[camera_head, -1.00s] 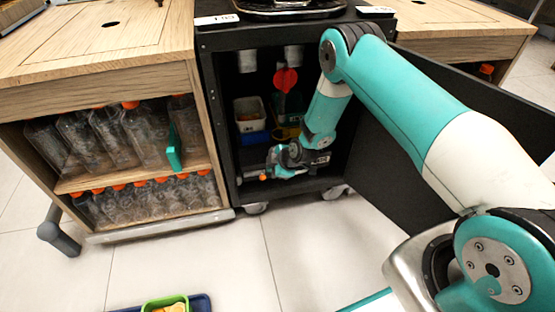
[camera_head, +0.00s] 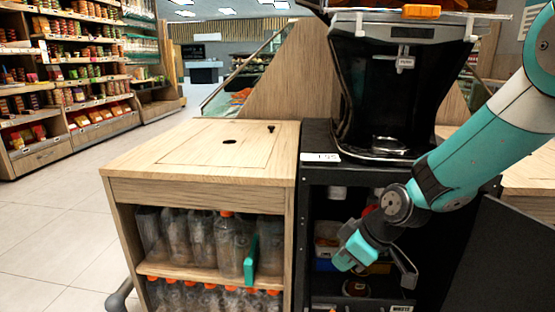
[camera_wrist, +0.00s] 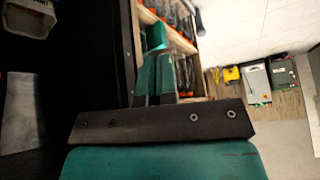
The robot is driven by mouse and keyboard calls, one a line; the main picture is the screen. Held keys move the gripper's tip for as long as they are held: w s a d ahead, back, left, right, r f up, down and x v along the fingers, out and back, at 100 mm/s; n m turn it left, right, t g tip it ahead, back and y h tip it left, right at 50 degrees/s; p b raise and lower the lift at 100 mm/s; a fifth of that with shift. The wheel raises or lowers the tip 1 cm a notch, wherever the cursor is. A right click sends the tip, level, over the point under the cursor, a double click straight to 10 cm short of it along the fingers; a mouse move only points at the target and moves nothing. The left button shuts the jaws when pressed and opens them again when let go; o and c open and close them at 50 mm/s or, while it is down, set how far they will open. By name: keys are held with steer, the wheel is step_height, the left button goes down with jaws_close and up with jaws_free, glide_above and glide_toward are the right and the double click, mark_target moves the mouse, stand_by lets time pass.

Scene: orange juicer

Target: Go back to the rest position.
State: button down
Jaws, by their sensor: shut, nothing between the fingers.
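My gripper (camera_head: 350,257) is in front of the open black cabinet (camera_head: 307,230) under the juicer, pointing left and down. Its two teal fingers lie together in the wrist view (camera_wrist: 156,75), shut with nothing between them. My arm comes in from the right edge and bends down past the front of the juicer (camera_head: 400,85). The gripper and wrist hide part of the cabinet's inside, where containers show partly.
The black cabinet door (camera_head: 515,250) stands open at right. Floor (camera_head: 50,240) at left is clear. Grocery shelves (camera_head: 75,100) stand far back.

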steer(key=s+r+m+g, duration=0.1)
steer(key=s+r, duration=0.4)
steer(key=s, duration=0.3)
steer(key=s+d+r+m+g+h+p, duration=0.1)
steer(key=s+r+m, duration=0.1)
steer(key=s+r, duration=0.5)
steer(key=s+r+m+g, duration=0.1)
steer(key=s+r, duration=0.2)
steer(key=s, duration=0.7)
step_height(320, 180, up, 35)
steer(key=p, duration=3.6)
steer(key=shift+w+r, duration=0.15)
steer(key=shift+r, duration=0.05)
